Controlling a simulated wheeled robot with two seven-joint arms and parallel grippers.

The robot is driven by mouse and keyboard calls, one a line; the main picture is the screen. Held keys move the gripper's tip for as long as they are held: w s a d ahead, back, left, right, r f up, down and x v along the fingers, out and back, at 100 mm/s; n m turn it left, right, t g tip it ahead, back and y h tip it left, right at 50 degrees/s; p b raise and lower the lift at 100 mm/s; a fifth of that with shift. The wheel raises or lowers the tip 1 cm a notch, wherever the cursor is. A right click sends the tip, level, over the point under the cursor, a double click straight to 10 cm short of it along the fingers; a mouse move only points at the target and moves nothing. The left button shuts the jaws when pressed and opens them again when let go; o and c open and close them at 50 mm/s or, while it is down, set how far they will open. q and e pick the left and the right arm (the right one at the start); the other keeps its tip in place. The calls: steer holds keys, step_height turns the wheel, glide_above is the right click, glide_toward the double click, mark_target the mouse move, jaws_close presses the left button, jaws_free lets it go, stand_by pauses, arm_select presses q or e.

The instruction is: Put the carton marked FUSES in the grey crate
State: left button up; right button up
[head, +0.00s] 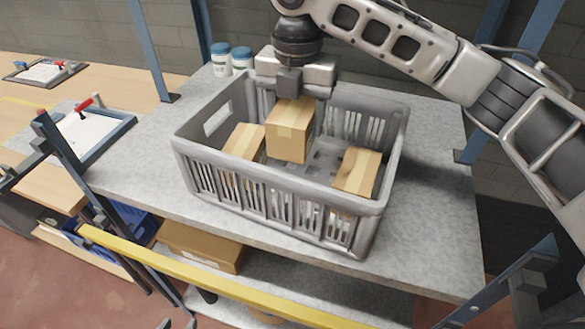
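A grey slatted crate (278,195) stands on the speckled grey shelf top. No FUSES marking can be read on any carton.
Two white tubs with blue lids (221,60) stand behind the crate. Blue posts rise around the shelf, and a yellow bar (200,276) crosses in front. A cardboard box (200,246) is on the lower shelf.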

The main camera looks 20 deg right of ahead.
step_height(320, 180, down, 5)
steer(key=shift+r, duration=0.15)
step_height(320, 180, down, 4)
steer(key=shift+r, duration=0.1)
steer(key=shift+f, duration=0.4)
steer(key=o, duration=1.1)
steer(key=shift+f, duration=0.15)
